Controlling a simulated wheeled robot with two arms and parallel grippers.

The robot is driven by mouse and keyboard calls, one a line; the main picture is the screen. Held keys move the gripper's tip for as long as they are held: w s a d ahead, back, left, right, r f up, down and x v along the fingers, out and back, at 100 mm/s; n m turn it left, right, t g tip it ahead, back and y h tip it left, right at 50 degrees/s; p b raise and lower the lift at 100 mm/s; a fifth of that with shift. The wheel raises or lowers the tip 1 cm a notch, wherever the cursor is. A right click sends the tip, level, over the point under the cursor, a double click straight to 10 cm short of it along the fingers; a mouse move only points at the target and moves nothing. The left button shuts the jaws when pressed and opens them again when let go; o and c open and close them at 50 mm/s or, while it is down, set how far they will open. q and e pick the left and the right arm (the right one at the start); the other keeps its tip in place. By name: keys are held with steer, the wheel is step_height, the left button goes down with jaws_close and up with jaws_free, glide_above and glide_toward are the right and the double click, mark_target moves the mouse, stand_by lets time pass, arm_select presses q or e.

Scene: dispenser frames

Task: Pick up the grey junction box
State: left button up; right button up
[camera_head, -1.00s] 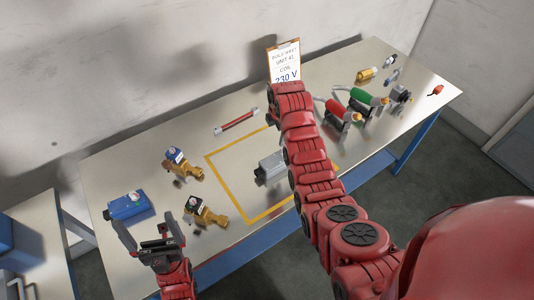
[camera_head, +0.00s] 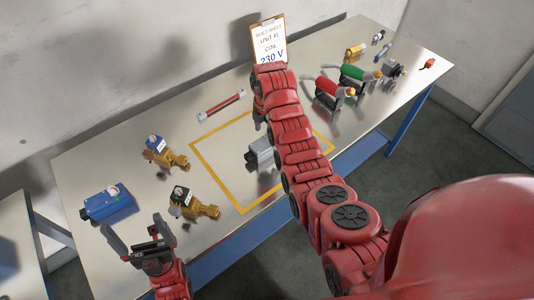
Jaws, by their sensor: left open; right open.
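The grey box (camera_head: 261,151), which looks like the junction box, lies inside the yellow outlined square on the metal table. My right arm crosses in front of it and hides its right part. My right gripper (camera_head: 260,119) is mostly hidden behind its own wrist; only a small dark part shows, just above the grey box in the picture. It is open, and I cannot see whether it touches the box. My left gripper (camera_head: 138,236) is open and empty at the table's front left edge, near a blue box (camera_head: 108,204).
Two brass valves (camera_head: 165,153) stand left of the square. A red bar (camera_head: 221,103) lies behind it. A clipboard (camera_head: 268,40) stands at the back. Red and green handled parts (camera_head: 345,82) and a grey fitting (camera_head: 393,70) are on the right.

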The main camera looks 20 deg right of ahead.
mark_target(267, 141)
steer(key=shift+f, duration=0.35)
steer(key=shift+s+f+p, duration=0.1)
steer(key=shift+f+p, duration=0.1)
steer(key=shift+p, duration=0.15)
steer(key=f+p, duration=0.2)
steer(key=f, duration=0.1)
steer(key=shift+s+f, duration=0.1)
steer(key=shift+s, duration=0.1)
steer(key=shift+f+p, duration=0.35)
steer(key=shift+f, duration=0.5)
jaws_close()
steer(key=shift+r, duration=0.1)
